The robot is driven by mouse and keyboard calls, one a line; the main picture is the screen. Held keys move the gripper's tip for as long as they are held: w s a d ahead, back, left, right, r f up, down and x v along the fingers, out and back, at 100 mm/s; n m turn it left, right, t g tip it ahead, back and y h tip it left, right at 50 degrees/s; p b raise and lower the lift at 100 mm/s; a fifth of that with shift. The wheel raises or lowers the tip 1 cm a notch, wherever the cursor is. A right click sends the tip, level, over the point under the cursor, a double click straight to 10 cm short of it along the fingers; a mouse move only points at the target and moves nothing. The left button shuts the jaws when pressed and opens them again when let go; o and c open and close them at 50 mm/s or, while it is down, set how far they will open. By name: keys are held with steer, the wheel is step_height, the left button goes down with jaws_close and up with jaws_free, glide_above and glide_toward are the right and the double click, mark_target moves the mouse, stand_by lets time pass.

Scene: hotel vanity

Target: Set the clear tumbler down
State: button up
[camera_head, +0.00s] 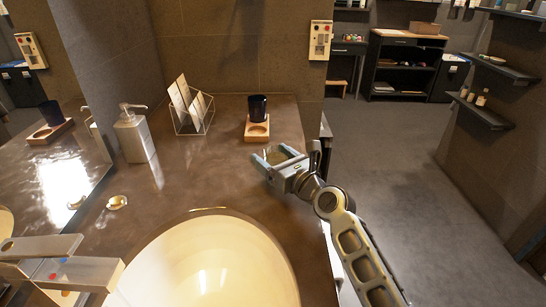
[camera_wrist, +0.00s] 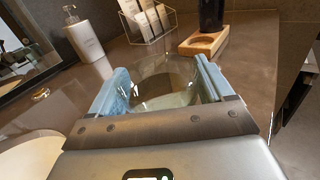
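The clear tumbler (camera_wrist: 168,82) is see-through and sits between the two pale blue fingers of my gripper (camera_wrist: 160,92) in the wrist view. Both fingers appear to touch its sides. In the head view my gripper (camera_head: 279,157) is over the right edge area of the dark counter (camera_head: 225,177), and the tumbler shows only faintly between the fingers. I cannot tell whether the tumbler's base touches the counter. A wooden holder (camera_head: 257,137) stands just beyond the gripper. Its back place holds a dark cup (camera_head: 257,108); its front round recess is empty.
A wire rack with white cards (camera_head: 192,108) stands left of the holder. A soap dispenser (camera_head: 134,134) is farther left. The cream basin (camera_head: 215,265) lies in front, with a faucet (camera_head: 60,270) at left. Bare counter lies between the rack and the basin.

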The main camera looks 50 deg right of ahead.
steer(key=shift+o, duration=1.4)
steer(key=shift+r, duration=0.1)
steer(key=shift+s, duration=0.15)
steer(key=b+v, duration=0.1)
steer(key=v, duration=1)
steer(key=shift+s+a, duration=0.2)
steer(key=shift+s, duration=0.1)
steer(key=shift+r, duration=0.1)
